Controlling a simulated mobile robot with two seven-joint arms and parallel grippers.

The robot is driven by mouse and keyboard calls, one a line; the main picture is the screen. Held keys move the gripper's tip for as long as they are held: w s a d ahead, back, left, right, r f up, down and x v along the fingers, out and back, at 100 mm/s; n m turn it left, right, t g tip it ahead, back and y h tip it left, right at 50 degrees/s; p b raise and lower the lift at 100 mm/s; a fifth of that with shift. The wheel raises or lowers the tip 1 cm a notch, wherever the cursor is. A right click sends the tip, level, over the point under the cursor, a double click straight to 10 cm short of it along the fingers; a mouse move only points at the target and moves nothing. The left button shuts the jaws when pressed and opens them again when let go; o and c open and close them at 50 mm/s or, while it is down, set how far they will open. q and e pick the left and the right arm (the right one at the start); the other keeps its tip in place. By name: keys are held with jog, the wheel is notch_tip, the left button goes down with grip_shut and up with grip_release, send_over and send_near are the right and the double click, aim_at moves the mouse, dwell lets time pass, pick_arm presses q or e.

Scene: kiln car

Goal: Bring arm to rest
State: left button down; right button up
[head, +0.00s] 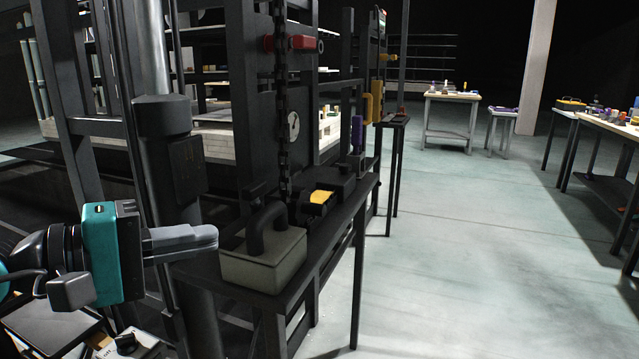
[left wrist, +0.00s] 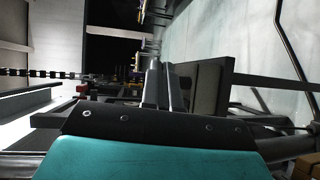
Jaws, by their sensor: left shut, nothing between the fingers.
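My left gripper (head: 208,238) comes in from the left in the head view, teal and black with grey fingers. The fingers are together with nothing between them. They point right, just left of a grey box-shaped block with a dark arched handle (head: 263,262) on a narrow dark bench (head: 330,240). I cannot tell the exact gap between fingertips and block. In the left wrist view the shut fingers (left wrist: 158,88) reach away from the teal housing, with a dark bench beside them. My right gripper is in neither view.
A dark post (head: 172,160) stands close behind my left gripper. A chain (head: 281,110) hangs over the bench. A yellow-topped tool (head: 320,198) lies farther along it. The kiln car frame (head: 240,60) fills the left. Open floor (head: 450,240) lies right, with a table (head: 452,98) at the back.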

pick_arm(q)
notch_tip(320, 180, down, 24)
jog(key=s+a+m+t+y, duration=0.15)
jog(key=m+t+y, duration=0.6)
jog(key=m, duration=1.35)
jog(key=s+d+f+n+g+y, duration=0.2)
jog(key=s+d+f+n+g, duration=0.2)
jog(key=s+f+n+g, duration=0.5)
jog(key=s+a+r+n+t+y+p, duration=0.1)
jog(key=a+r+p, duration=0.3)
jog(key=r+p, duration=0.6)
jog(key=t+p, duration=0.1)
jog(key=p, duration=0.8)
jog(key=shift+s+r+n+p, duration=0.15)
jog(key=shift+n+p, duration=0.2)
jog(key=shift+n, duration=0.05)
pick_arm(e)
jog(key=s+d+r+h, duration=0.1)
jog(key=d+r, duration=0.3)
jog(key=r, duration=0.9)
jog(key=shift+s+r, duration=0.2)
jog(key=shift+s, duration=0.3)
pick_arm(q)
jog(key=shift+a+t+y, duration=0.1)
jog(key=shift+t+y, duration=0.15)
